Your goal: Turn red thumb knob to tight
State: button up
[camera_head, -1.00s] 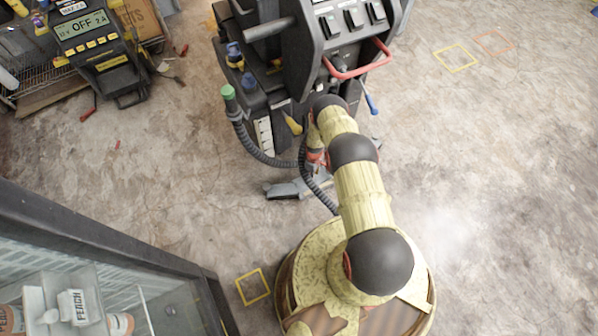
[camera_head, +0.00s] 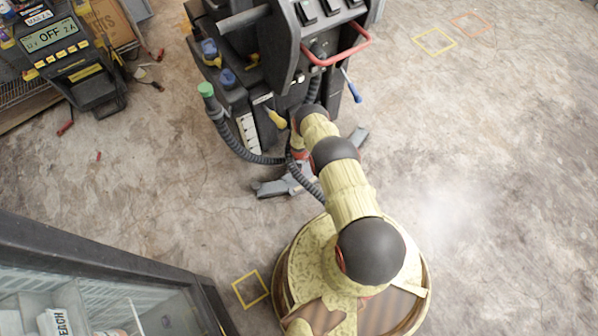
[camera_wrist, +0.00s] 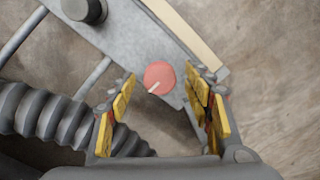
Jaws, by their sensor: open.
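The red thumb knob (camera_wrist: 159,76) shows in the wrist view as a round red disc with a pale pointer line toward its lower left. It sits on a grey metal plate (camera_wrist: 128,38). My gripper (camera_wrist: 165,92) is open, with yellow-padded fingers left and right of the knob in the picture. I see a gap on both sides, and I cannot tell how far the fingertips are above it. In the head view the grey base plate (camera_head: 272,188) shows low beside the black machine; the knob itself is hidden behind my arm there.
A ribbed grey hose (camera_wrist: 60,118) runs close to the left finger. A dark round knob (camera_wrist: 84,9) stands on the plate. The black machine (camera_head: 275,75) has a red handle (camera_head: 337,55). A glass-topped freezer (camera_head: 110,262) is at lower left. Floor at right is clear.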

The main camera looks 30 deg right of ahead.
jog(key=shift+c, duration=1)
jog(key=c, duration=1)
jog(key=shift+o, duration=0.2)
